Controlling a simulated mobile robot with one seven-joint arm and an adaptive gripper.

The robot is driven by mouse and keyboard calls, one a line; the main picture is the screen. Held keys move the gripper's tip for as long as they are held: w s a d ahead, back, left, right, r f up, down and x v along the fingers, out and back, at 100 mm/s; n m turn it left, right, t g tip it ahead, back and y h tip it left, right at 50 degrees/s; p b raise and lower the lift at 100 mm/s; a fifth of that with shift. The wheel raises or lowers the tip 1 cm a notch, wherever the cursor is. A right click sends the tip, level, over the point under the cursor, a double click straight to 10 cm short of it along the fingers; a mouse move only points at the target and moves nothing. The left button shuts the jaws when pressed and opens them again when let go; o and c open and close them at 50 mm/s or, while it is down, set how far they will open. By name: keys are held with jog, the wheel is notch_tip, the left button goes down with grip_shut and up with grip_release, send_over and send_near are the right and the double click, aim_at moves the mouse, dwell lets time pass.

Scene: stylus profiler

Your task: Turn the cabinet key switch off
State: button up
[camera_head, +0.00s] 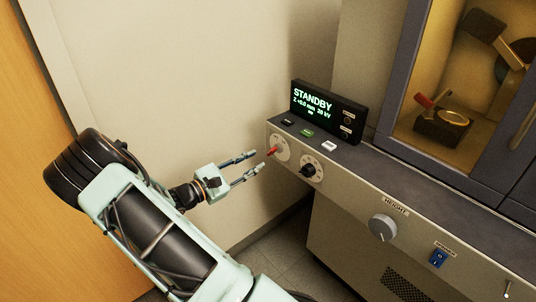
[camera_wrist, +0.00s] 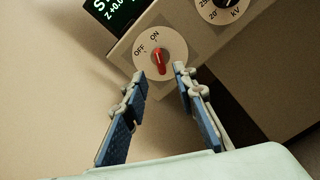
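The cabinet key switch (camera_head: 272,151) is a red handle on a round white dial at the left end of the cabinet's front panel. In the wrist view the red handle (camera_wrist: 157,66) sits on the dial marked OFF and ON. Its upper end appears to point towards ON. My gripper (camera_head: 257,161) is open and empty, in front of the panel, with its fingers pointing at the switch. In the wrist view its fingertips (camera_wrist: 160,80) lie to either side of the handle's lower end. I cannot tell whether they touch the dial.
A black kV dial (camera_head: 311,170) is just right of the switch. A display (camera_head: 327,110) reading STANDBY stands on the ledge behind coloured buttons (camera_head: 307,133). A wall is behind my gripper.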

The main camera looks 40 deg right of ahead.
aim_at(268, 153)
jog(key=d, duration=0.6)
jog(key=shift+w+d, duration=0.25)
jog(key=shift+d, duration=0.15)
grip_shut()
